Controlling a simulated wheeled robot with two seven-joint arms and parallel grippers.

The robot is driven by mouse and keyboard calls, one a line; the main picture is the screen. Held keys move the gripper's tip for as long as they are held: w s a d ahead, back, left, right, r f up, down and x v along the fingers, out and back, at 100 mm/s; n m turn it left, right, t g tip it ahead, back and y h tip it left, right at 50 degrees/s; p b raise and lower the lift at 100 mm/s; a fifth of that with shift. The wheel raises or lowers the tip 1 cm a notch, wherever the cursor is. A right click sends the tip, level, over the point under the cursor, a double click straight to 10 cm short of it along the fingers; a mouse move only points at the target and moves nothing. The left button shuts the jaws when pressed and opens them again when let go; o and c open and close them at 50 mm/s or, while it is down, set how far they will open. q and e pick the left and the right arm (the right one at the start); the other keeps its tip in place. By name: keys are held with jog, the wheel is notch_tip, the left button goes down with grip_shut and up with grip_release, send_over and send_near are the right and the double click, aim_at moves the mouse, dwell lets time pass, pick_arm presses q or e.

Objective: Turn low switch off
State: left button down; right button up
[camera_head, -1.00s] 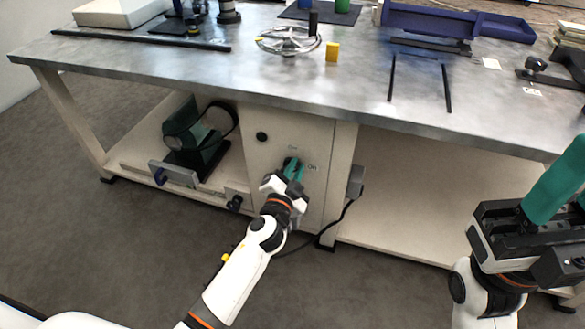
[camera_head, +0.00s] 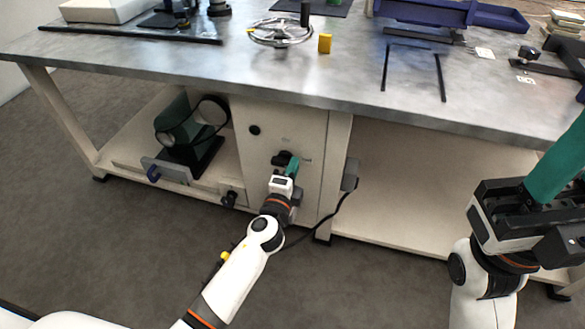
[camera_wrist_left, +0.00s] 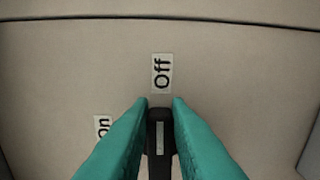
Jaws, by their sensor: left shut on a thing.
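The low switch (camera_head: 283,158) is a black knob on the pale cabinet panel under the bench, partly hidden by my gripper. In the left wrist view its black handle (camera_wrist_left: 159,145), with a pale line, lies between my two teal fingers. The handle lines up with the "Off" label (camera_wrist_left: 161,73); the "On" label (camera_wrist_left: 103,127) is off to the left. My left gripper (camera_head: 291,167) is shut on the handle. My right gripper (camera_head: 562,160) is at the right, in front of the bench; its fingertips are cut off by the picture edge.
A grey box (camera_head: 350,175) with a black cable is on the cabinet's right side. A dark green machine (camera_head: 188,132) stands on the lower shelf at left. A handwheel (camera_head: 280,32) and a yellow block (camera_head: 324,43) are on the bench top (camera_head: 340,75). The floor in front is clear.

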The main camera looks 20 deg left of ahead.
pick_arm(q)
jog(key=shift+a+f+m, duration=0.2)
jog(key=shift+f+m, duration=0.1)
jog(key=c, duration=1.4)
grip_release()
jog(key=shift+o, duration=0.2)
jog(key=shift+s+r, duration=0.1)
jog(key=s, duration=1.2)
jog(key=shift+a, duration=0.2)
